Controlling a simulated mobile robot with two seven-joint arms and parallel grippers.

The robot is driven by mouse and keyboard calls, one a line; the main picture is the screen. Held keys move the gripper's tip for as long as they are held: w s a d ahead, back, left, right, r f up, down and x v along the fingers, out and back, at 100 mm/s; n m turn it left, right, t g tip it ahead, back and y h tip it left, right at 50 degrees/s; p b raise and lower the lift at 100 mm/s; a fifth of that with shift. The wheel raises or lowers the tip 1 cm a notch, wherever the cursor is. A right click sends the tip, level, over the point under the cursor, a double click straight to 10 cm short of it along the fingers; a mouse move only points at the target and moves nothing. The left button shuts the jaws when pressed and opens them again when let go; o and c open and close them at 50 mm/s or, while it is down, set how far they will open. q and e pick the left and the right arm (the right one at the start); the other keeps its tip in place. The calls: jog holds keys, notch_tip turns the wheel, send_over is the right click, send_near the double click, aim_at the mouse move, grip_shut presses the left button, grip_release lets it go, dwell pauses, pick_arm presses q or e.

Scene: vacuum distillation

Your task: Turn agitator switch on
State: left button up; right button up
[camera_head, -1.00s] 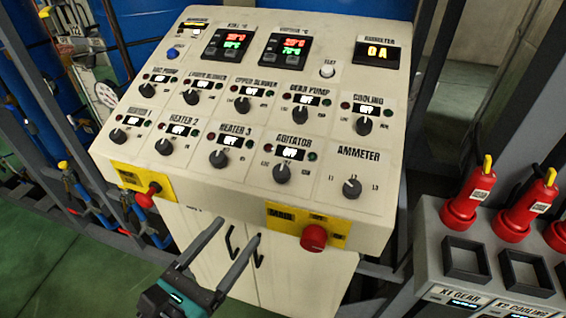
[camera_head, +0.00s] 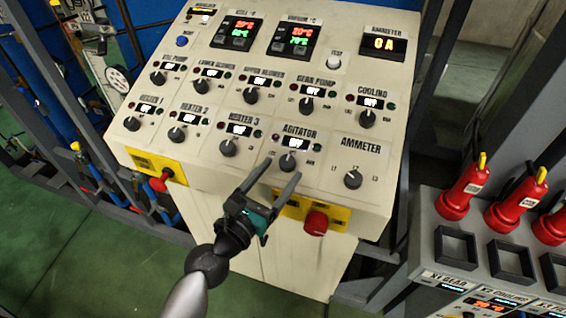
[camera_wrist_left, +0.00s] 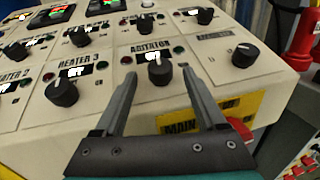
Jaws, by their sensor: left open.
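The agitator switch (camera_head: 288,161) is a black rotary knob under the AGITATOR label on the sloped cream control panel. A small lit display sits above it, between a red and a green lamp. My left gripper (camera_head: 283,178) is open, its two fingers pointing up the panel just below the knob. In the left wrist view the agitator knob (camera_wrist_left: 160,72) stands upright between and beyond the fingertips (camera_wrist_left: 157,80), with its white pointer line upward. The fingers appear apart from it. My right gripper is not in view.
The heater 3 knob (camera_head: 228,147) is left of the agitator knob, and the ammeter knob (camera_head: 353,179) is right. Red plugs (camera_head: 458,192) stand on a grey rack at right.

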pick_arm(q)
jog(key=shift+x, duration=1.1)
grip_shut()
